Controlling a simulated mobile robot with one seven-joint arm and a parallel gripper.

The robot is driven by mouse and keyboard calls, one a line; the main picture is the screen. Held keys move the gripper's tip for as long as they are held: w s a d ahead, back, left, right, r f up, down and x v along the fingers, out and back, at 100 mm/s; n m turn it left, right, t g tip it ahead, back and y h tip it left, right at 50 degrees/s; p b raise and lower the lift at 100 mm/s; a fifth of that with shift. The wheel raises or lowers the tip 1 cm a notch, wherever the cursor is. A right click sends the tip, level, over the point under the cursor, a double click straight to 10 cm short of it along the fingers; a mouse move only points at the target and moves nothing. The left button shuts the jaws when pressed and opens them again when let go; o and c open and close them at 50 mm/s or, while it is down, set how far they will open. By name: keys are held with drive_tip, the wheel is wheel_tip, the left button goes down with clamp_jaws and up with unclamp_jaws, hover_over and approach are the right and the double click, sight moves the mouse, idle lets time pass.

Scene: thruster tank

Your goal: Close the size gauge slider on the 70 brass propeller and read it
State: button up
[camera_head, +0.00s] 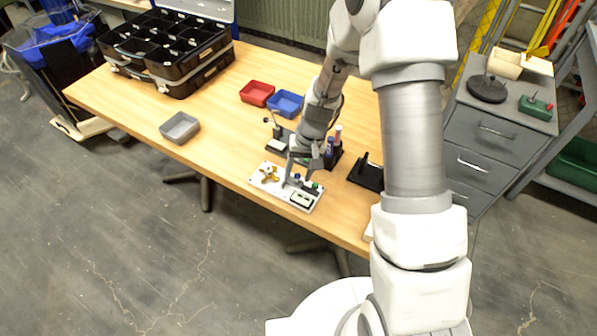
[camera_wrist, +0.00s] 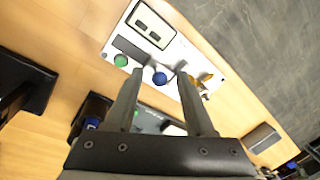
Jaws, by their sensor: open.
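The size gauge is a white plate (camera_head: 263,184) on the wooden table, also in the wrist view (camera_wrist: 181,50). The brass propeller (camera_head: 268,174) sits at its left end in the head view; in the wrist view the propeller (camera_wrist: 206,79) is right of my gripper, partly hidden by a finger. A blue knob (camera_wrist: 159,78), apparently the slider's, appears between my fingertips. A green knob (camera_wrist: 121,60) is to its left. The display (camera_wrist: 151,25) is too small to read. My gripper (camera_wrist: 160,82) is open above the plate; contact with the blue knob cannot be told.
A dark holder (camera_head: 335,160) with upright items stands behind the plate, and a black stand (camera_head: 367,174) is to the right. Red (camera_head: 257,93), blue (camera_head: 286,103) and grey (camera_head: 180,128) bins are further off. Bare tabletop lies left of the plate.

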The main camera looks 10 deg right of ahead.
clamp_jaws()
idle(1.4)
